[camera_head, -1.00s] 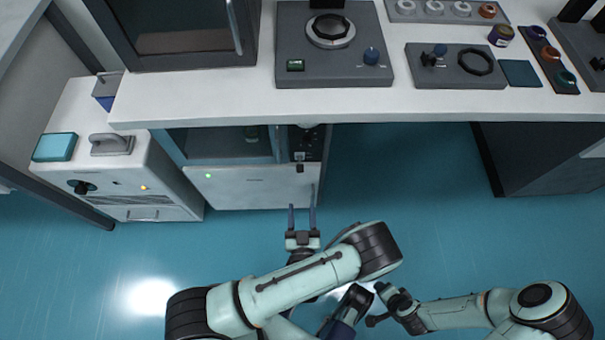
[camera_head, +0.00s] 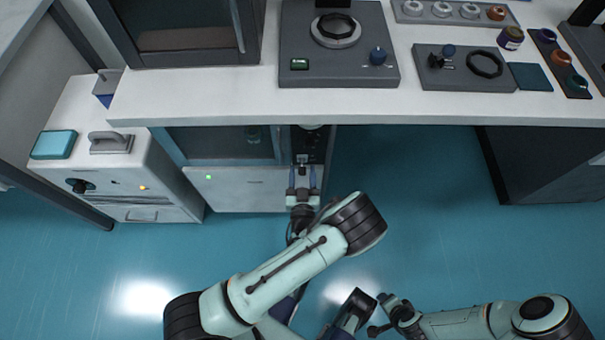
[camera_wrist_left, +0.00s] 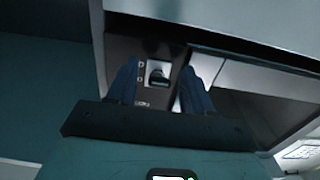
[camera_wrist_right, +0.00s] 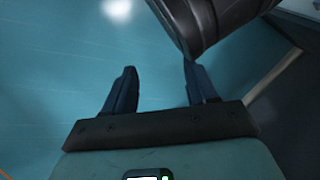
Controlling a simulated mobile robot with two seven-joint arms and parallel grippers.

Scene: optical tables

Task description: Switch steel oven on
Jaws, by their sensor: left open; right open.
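The steel oven appears to be the unit under the white bench (camera_head: 250,198), with a glass-fronted upper part and a pale lower front with a green light. Its dark control panel (camera_head: 315,143) is at its right side. My left gripper (camera_head: 302,176) is open and empty, in front of that panel with its fingers pointing at it. In the left wrist view, a small switch or knob (camera_wrist_left: 158,72) on the panel shows between the two fingers, which look clear of it. My right gripper (camera_wrist_right: 157,75) is open and empty over the floor.
The bench top (camera_head: 200,100) overhangs the oven and my left gripper. A white unit (camera_head: 120,182) with a dark knob and yellow light stands at left. A dark cabinet (camera_head: 540,165) stands at right, with open floor (camera_head: 410,190) between.

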